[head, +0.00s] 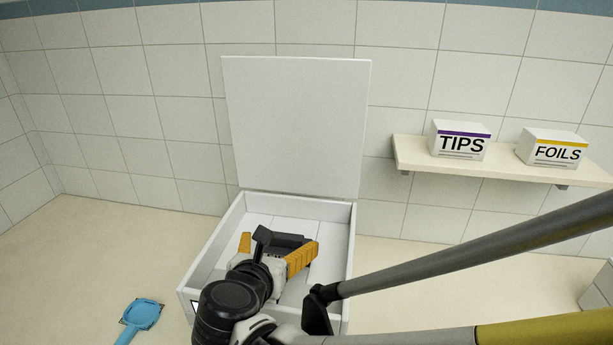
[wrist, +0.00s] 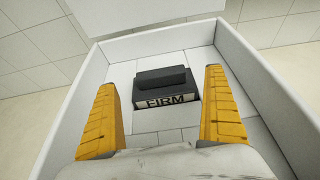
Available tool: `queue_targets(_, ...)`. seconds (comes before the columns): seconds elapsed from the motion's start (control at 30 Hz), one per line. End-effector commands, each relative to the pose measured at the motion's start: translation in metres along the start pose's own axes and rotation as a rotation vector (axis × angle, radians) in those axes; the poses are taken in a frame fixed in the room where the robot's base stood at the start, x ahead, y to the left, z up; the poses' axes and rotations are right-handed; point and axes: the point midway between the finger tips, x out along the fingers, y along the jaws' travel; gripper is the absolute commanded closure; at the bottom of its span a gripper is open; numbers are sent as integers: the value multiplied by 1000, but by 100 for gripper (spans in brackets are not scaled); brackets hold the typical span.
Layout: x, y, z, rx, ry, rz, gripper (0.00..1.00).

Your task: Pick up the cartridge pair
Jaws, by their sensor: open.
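The cartridge pair appears to be the dark grey block (wrist: 166,92) marked FIRM, lying on the floor of an open white box (wrist: 66,128). In the head view the dark block (head: 292,241) is partly hidden behind my gripper. My gripper (head: 281,252) has orange fingers and is inside the box outline. In the wrist view my gripper (wrist: 162,105) is open, with one finger left and one right of the block. The block lies beyond the fingers, apart from them, and nothing is between the fingertips.
The box's white lid (head: 297,125) stands raised at the back. A wall shelf (head: 500,169) at right holds a TIPS box (head: 459,141) and a FOILS box (head: 551,148). A blue scoop-like tool (head: 141,314) lies on the counter at left.

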Motion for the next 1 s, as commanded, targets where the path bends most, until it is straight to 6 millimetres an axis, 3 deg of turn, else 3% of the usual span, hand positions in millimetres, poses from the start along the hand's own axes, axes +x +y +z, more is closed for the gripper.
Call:
queue_targets(0.3,46,-1,-1,1,0,-2,0)
queue_targets(0.57,49,0,0,1,0,0,0)
queue_targets(0.67,49,0,0,1,0,0,24)
queue_targets(0.8,49,0,0,1,0,0,67)
queue_targets(1.0,49,0,0,0,-1,0,67)
